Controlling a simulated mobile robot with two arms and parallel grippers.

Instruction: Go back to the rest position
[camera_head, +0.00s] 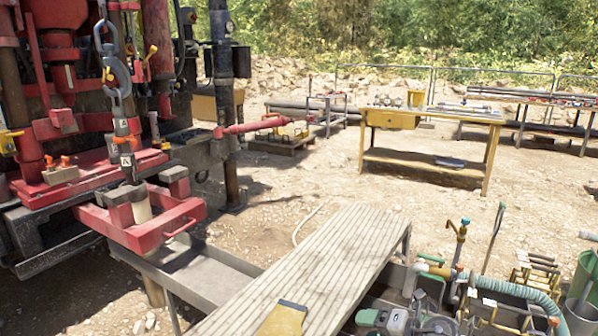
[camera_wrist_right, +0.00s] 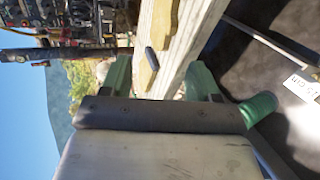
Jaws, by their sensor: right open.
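My right gripper (camera_wrist_right: 158,72) shows in the right wrist view, with its two green fingers apart on either side of a gap. No held object is clear between them. A wooden plank surface and a yellow flat piece (camera_wrist_right: 160,30) show beyond the fingers, with a small dark object (camera_wrist_right: 151,62) in line with the gap. I cannot tell how far away these are. Neither gripper can be made out in the head view. My left gripper is not in view.
A long plank walkway (camera_head: 315,262) runs beside the mud tank, with a yellow flat piece (camera_head: 284,317) at its near end. The red drill rig (camera_head: 140,222) stands left. Hoses and valves (camera_head: 500,290) crowd the right. A yellow workbench (camera_head: 430,120) stands behind on open gravel.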

